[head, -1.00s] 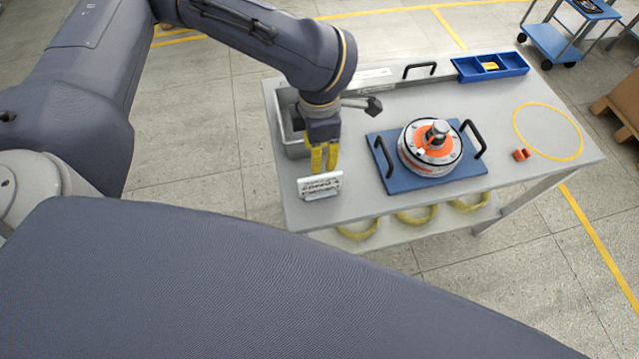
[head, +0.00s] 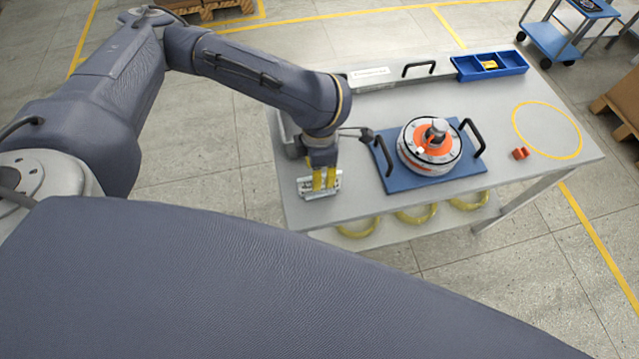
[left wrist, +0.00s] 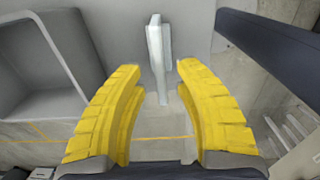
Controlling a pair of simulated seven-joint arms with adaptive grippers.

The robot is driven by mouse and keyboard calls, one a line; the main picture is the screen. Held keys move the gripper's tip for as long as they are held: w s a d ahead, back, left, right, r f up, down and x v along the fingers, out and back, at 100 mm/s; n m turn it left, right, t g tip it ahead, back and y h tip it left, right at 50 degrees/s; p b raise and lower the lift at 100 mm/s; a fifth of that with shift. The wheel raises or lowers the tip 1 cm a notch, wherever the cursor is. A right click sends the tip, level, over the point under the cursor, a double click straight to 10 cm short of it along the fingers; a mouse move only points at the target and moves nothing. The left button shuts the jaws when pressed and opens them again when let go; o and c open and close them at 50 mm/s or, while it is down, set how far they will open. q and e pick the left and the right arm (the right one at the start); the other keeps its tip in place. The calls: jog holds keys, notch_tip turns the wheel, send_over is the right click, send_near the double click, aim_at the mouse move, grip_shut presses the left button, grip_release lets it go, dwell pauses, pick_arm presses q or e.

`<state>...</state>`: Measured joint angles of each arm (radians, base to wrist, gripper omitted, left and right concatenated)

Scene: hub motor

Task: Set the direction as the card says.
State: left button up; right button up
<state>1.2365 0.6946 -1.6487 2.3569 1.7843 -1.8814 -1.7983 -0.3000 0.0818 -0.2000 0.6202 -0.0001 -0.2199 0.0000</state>
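The card (head: 305,187) stands in a small holder at the table's front left corner. My gripper covers part of it and its writing cannot be read. My left gripper (head: 324,186) is right over the card, yellow fingers pointing down. In the left wrist view its fingers (left wrist: 158,75) are apart, and the card (left wrist: 157,50) shows nearly edge-on between and beyond the tips, touching neither. The hub motor (head: 418,168), a round white and orange unit with a grey knob on top, sits on a blue plate (head: 395,184) with black handles. My right gripper is not in view.
A grey bin (left wrist: 40,65) stands beside the card. A blue tray (head: 462,70) with a yellow item lies at the back right. A small orange-red part (head: 520,153) lies by a yellow circle (head: 516,130) on the table (head: 490,190). The circle is empty.

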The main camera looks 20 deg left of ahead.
pick_arm(q)
jog(key=shift+f, duration=1.15)
jog(key=shift+f, duration=0.25)
jog(key=shift+c, duration=0.2)
grip_shut()
